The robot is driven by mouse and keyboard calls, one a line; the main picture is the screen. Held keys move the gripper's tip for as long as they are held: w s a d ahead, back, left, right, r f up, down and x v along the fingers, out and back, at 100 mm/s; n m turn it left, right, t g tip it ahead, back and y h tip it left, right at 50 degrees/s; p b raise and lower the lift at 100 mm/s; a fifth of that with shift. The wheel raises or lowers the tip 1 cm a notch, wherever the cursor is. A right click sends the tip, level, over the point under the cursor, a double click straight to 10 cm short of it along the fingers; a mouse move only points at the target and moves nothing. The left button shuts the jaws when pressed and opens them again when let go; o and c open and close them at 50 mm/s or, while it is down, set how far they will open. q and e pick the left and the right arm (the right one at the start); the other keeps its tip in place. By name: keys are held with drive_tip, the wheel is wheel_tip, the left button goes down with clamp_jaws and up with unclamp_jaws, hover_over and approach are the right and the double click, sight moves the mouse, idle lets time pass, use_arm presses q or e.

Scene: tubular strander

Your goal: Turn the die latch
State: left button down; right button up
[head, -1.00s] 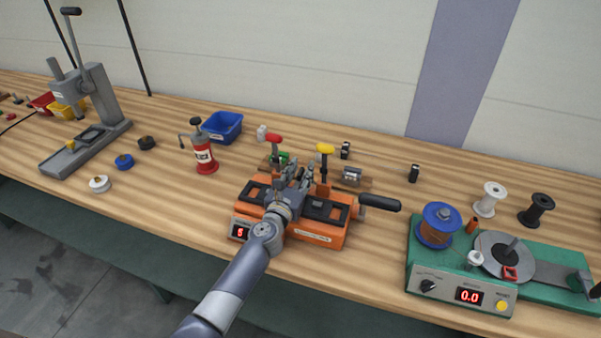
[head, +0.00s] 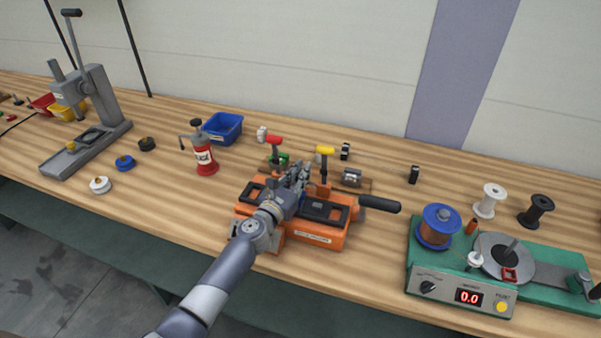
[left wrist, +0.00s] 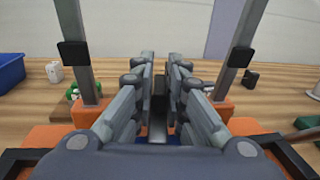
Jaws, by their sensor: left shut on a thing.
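The orange machine (head: 318,236) stands mid-bench, with black rails on top and a black side handle (head: 380,204). Two grey levers rise at its back, one with a red grip (head: 274,139) and one with a yellow grip (head: 325,150). My left gripper (head: 298,176) is over the machine's middle, between the levers. In the left wrist view its fingers (left wrist: 160,75) are closed on a narrow dark piece (left wrist: 160,98), perhaps the die latch; the fingers hide most of it. The lever posts stand apart on either side. My right gripper does not show.
A green winder (head: 510,280) with spools stands at the right. The grey press (head: 88,110) is at the far left.

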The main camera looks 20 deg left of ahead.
use_arm(q)
drive_tip(key=shift+a+f+m+g+h+b, duration=0.15)
drive_tip(key=shift+m+g+h+b, duration=0.15)
drive_tip(key=shift+m+h, duration=0.7)
drive_tip(key=m+g+h+b, duration=0.2)
drive_tip(key=m+h+b, duration=0.1)
drive_tip(key=h+b, duration=0.1)
drive_tip(key=m+g+h+b, duration=0.2)
drive_tip(key=g+h+b, duration=0.1)
drive_tip(key=h+b, duration=0.1)
drive_tip(key=shift+f+m, duration=0.1)
drive_tip(key=shift+m, duration=0.3)
drive_tip(key=shift+m+g+h+b, duration=0.6)
drive_tip(key=shift+g+h+b, duration=0.25)
drive_tip(key=shift+b, duration=0.3)
drive_tip(key=shift+r, duration=0.2)
drive_tip(key=c, duration=1.7)
unclamp_jaws()
drive_tip(key=shift+s+d+r, duration=0.1)
drive_tip(key=shift+d+r, duration=0.05)
drive_tip(key=shift+d, duration=0.05)
drive_tip(key=shift+a, duration=0.1)
